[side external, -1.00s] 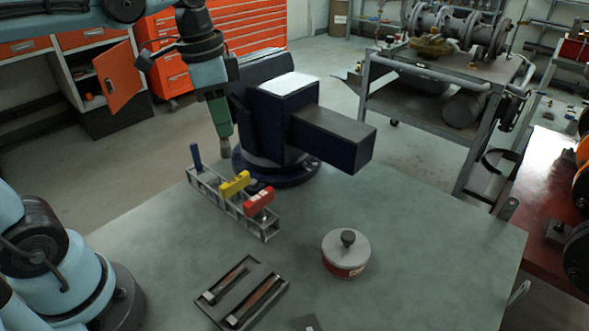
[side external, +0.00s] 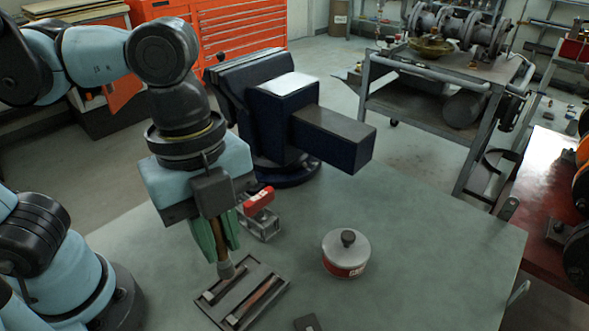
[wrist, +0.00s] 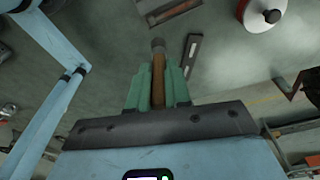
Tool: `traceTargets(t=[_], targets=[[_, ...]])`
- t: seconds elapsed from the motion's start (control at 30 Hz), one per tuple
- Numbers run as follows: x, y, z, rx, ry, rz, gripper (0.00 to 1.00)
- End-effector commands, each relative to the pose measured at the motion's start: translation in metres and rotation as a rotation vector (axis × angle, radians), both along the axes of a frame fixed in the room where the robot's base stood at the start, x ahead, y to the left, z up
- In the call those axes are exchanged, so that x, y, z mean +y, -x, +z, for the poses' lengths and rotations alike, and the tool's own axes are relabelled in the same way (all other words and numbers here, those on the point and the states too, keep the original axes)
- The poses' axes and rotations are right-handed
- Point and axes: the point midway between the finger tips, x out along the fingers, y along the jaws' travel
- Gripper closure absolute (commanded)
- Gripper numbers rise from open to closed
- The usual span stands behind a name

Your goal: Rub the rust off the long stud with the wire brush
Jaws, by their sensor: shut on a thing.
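My gripper (side external: 222,250) is shut on the wire brush, whose brown handle (wrist: 158,82) runs between the green fingers in the wrist view. Its grey end (side external: 226,269) points down, just at the back left edge of a dark tray (side external: 258,263) in the side view. I cannot tell whether it touches anything. Two brownish studs lie in the tray: the long stud (side external: 257,302) on the right, and a shorter one (side external: 222,287) on the left, partly behind the brush end. Part of the tray also shows at the top of the wrist view (wrist: 172,11).
A round tin with a knobbed lid (side external: 346,254) stands right of the tray. A rack with a red-handled tool (side external: 258,201) is behind my gripper, partly hidden. A big dark-blue vise (side external: 285,125) stands at the back. The table's right side is clear.

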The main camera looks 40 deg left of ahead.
Motion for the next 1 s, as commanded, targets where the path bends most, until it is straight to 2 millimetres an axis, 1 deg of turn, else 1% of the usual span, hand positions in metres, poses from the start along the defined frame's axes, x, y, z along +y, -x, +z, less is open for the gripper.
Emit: traceTargets(t=[0.1,0.2,0.57,1.0], targets=[[0.0,0.0,-0.016,0.0,0.0,0.003,1.0],[0.0,-0.001,-0.027,0.0,0.001,0.004,1.0],[0.0,-0.001,-0.045,0.0,0.0,0.006,1.0],[0.0,-0.001,-0.083,0.0,0.001,0.006,1.0]])
